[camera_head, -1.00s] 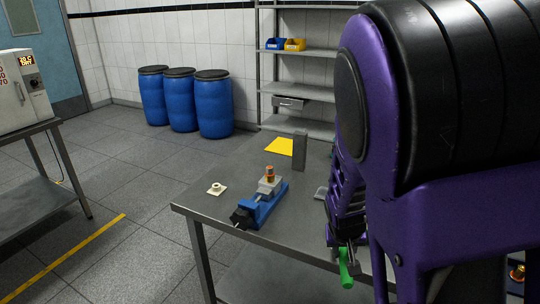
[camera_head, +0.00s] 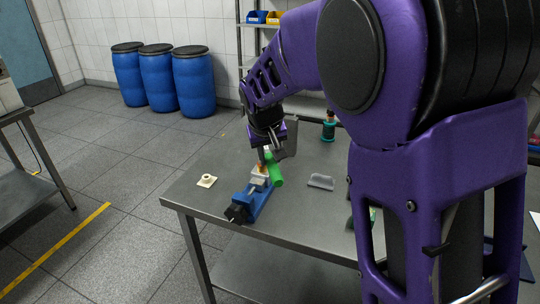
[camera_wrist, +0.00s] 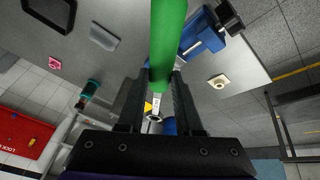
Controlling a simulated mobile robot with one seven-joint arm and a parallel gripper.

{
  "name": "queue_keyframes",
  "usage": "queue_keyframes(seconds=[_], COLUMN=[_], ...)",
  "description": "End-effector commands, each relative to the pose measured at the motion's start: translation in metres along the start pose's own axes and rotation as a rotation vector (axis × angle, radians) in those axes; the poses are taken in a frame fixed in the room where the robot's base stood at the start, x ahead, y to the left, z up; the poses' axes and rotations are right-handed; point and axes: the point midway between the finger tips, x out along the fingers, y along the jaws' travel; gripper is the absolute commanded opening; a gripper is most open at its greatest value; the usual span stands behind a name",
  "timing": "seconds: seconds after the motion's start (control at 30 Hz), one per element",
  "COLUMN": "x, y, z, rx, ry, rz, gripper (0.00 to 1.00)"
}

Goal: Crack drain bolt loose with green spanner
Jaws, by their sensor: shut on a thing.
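My gripper (camera_head: 268,153) is shut on the green spanner (camera_head: 276,174), just above the blue vise (camera_head: 252,203) on the steel table. In the wrist view the green handle (camera_wrist: 168,35) runs between the fingers (camera_wrist: 160,88), and a metal ring end (camera_wrist: 153,117) shows below it. The vise holds a pale block (camera_head: 259,181) with an orange-copper part (camera_head: 262,168) on top. The gripper and spanner partly cover this part, so I cannot tell whether the spanner touches it or where the drain bolt is. The vise also shows in the wrist view (camera_wrist: 207,35).
A cream flanged piece (camera_head: 206,181) lies left of the vise. A grey cradle (camera_head: 320,182) and a teal-black item (camera_head: 329,129) are on the table to the right. Blue barrels (camera_head: 192,82) stand behind on the floor. The front left table corner is clear.

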Motion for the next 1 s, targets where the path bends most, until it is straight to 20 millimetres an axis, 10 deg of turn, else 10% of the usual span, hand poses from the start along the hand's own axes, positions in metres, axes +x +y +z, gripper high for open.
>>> queue_keyframes(seconds=[1.0], x=[0.053], y=[-0.009], z=[0.023], rx=[0.001], ry=[0.001], rz=[0.0], gripper=[0.0])
